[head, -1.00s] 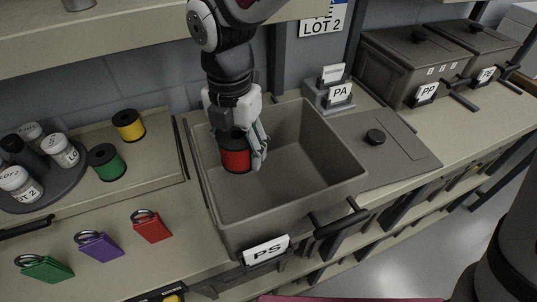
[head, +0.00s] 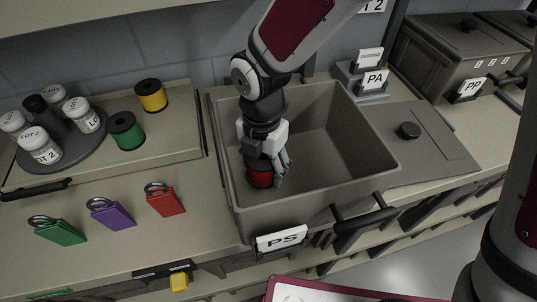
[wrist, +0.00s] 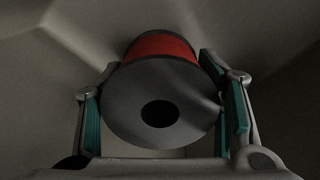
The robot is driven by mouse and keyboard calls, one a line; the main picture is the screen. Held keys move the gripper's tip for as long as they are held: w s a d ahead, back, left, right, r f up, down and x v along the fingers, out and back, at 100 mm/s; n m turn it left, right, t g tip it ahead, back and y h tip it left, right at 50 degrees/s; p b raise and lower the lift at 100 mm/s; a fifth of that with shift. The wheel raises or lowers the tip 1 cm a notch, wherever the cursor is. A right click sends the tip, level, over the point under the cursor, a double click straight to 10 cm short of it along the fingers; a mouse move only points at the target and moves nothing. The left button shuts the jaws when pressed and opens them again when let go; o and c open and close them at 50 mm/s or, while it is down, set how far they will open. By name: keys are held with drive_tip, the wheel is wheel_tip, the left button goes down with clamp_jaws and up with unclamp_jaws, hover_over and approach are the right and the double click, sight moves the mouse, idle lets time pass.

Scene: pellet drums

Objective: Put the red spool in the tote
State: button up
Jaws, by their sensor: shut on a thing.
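The red spool (head: 260,179) has dark end flanges and a red middle. My gripper (head: 268,172) is shut on it and holds it down inside the grey-brown tote (head: 350,140), near its left side. In the wrist view the spool (wrist: 160,47) sits between the two teal-padded fingers of my gripper (wrist: 163,105), its dark flange with a round hole facing the camera. The tote is open and carries a PS label (head: 281,239) on its front. I cannot tell whether the spool touches the tote floor.
Green (head: 127,131) and yellow (head: 151,95) spools stand on a raised shelf at left, by a round tray (head: 62,160) of jars. Several coloured padlocks lie on the counter in front. A grey lid (head: 430,150) lies right of the tote.

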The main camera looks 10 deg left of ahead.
sight(264, 176)
drive_tip(key=shift+f, duration=1.65)
drive_tip(key=shift+f, duration=0.2)
drive_tip(key=o, duration=1.3)
drive_tip(key=shift+c, duration=0.2)
